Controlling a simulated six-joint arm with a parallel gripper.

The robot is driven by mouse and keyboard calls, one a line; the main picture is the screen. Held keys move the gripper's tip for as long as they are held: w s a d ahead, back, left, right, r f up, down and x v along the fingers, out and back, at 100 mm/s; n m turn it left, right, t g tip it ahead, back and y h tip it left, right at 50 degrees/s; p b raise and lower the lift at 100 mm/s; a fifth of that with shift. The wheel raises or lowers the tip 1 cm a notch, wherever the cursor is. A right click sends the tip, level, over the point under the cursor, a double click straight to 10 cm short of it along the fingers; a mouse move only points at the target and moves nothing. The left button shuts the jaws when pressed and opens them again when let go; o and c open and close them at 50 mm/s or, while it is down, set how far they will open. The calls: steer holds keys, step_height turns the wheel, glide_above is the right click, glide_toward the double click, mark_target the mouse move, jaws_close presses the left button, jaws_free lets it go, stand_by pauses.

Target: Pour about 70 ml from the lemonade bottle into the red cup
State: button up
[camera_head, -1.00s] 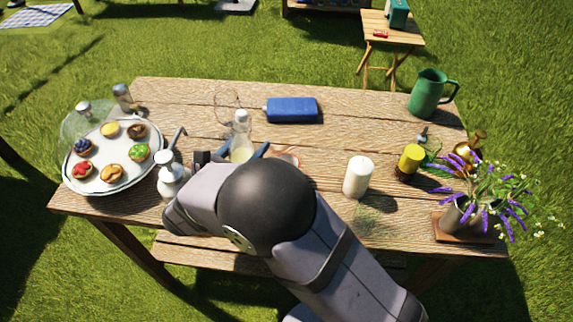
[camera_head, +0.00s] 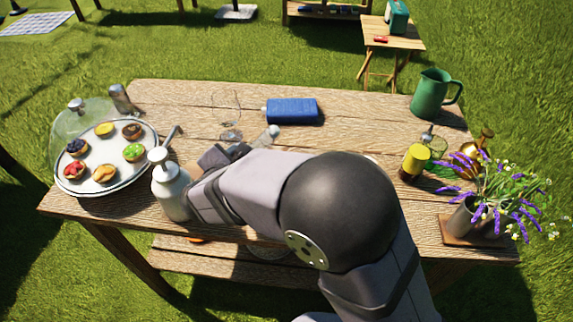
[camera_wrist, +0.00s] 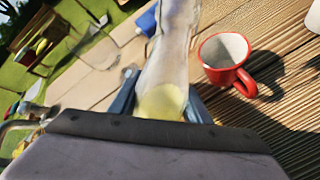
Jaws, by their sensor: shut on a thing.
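The lemonade bottle (camera_wrist: 172,55) is clear, with pale yellow lemonade low inside it. My gripper (camera_wrist: 160,103) is shut on it, a blue finger on each side. In the head view only the bottle's top (camera_head: 271,132) shows past my arm, tilted toward the upper right. The red cup (camera_wrist: 246,82) stands upright on the table to the right of the bottle in the wrist view, apart from it in the picture. I see its pale inside and no liquid there. My arm hides the cup in the head view.
A white pump bottle (camera_head: 171,188) stands close to the left of my wrist. An empty glass (camera_head: 229,130) and a blue flask (camera_head: 292,111) lie beyond. The pastry tray (camera_head: 104,187) is at left.

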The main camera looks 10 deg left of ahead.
mark_target(233, 155)
steer(key=shift+s+a+r+m+g+y+p, duration=0.2)
steer(key=shift+a+r+m+g+y+p, duration=0.15)
steer(key=shift+a+m+y, duration=0.2)
steer(key=shift+s+a+f+m+y+b, duration=0.15)
steer(key=shift+f+y+b, duration=0.15)
steer(key=shift+b, duration=0.3)
steer(key=shift+w+a+f+m+y+b, duration=0.15)
steer(key=shift+f+b, duration=0.15)
steer(key=shift+b, duration=0.25)
steer(key=shift+s+a+f+g+b, duration=0.15)
steer(key=shift+a+f+g+b, duration=0.15)
steer(key=shift+b, duration=0.45)
steer(key=r+y, duration=0.1)
steer(key=r+m, duration=0.1)
steer(key=r, duration=0.1)
steer(key=shift+s+a+g+y, duration=0.15)
steer(key=shift+a+g+y, duration=0.1)
steer(key=shift+y, duration=0.15)
steer(key=f+b, duration=0.2)
steer(key=m+y+b, duration=0.1)
steer(key=b, duration=0.1)
steer(key=shift+d+f, duration=0.25)
steer(key=shift+f, duration=0.15)
steer(key=shift+a+r+y, duration=0.1)
steer(key=shift+r+y, duration=0.15)
steer(key=shift+y, duration=0.05)
steer(key=shift+r, duration=0.35)
steer(key=shift+f, duration=0.1)
